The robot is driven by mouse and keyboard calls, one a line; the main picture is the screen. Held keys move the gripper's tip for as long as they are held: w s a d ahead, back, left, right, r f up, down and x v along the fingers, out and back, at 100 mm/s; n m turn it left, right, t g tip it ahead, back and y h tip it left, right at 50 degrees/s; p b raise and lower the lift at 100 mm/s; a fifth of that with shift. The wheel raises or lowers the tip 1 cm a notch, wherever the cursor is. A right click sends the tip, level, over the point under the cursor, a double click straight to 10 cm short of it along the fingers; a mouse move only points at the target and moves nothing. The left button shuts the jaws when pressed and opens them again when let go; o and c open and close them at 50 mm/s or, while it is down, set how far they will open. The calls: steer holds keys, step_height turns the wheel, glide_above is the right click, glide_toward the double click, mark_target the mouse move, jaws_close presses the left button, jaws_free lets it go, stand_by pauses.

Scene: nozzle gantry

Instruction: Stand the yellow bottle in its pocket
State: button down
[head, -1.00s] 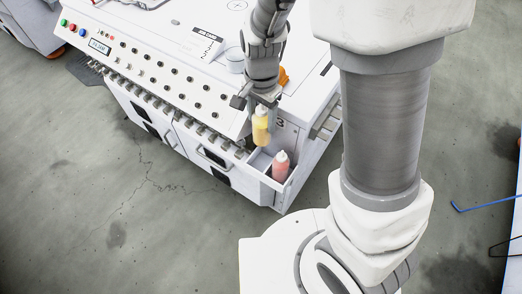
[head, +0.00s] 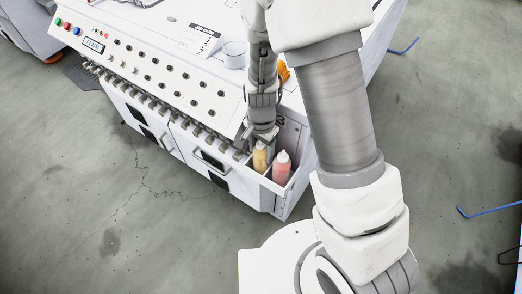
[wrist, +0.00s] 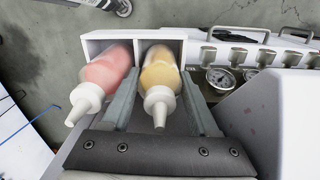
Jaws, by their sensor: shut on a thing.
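The yellow bottle (head: 260,157) has a white nozzle and stands at the left pocket of the white two-pocket holder (head: 267,196) on the cabinet's side. In the wrist view the yellow bottle (wrist: 160,76) sits between my gripper's fingers (wrist: 161,100), its body reaching into the pocket beside the divider. My gripper (head: 262,138) is shut on it from above. How deep its base sits in the pocket is hidden. A pink bottle (head: 281,167) stands in the other pocket, leaning a little in the wrist view (wrist: 106,70).
The white cabinet (head: 180,115) has a row of nozzles along its front edge, and gauges (wrist: 221,78) show close to the right finger. A clear cup (head: 234,54) and an orange object (head: 283,70) are on its top. The floor in front is clear.

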steer(key=shift+f, duration=0.1)
steer(key=shift+c, duration=2.2)
jaws_free()
step_height(320, 180, up, 13)
steer(key=p, duration=0.4)
steer(key=s+d+r+n+t, duration=0.2)
steer(key=s+d+r, duration=0.1)
steer(key=r, duration=0.4)
steer(key=s+d+r+n+t, duration=0.1)
steer(key=s+d+r+n, duration=0.2)
steer(key=r, duration=0.5)
steer(key=s+d+r+n+t, duration=0.2)
steer(key=s+d+r+n, duration=0.1)
steer(key=s+r, duration=0.3)
steer(key=shift+s+d+r+t, duration=0.2)
steer(key=shift+d+r+t, duration=0.1)
steer(key=shift+d+r, duration=0.6)
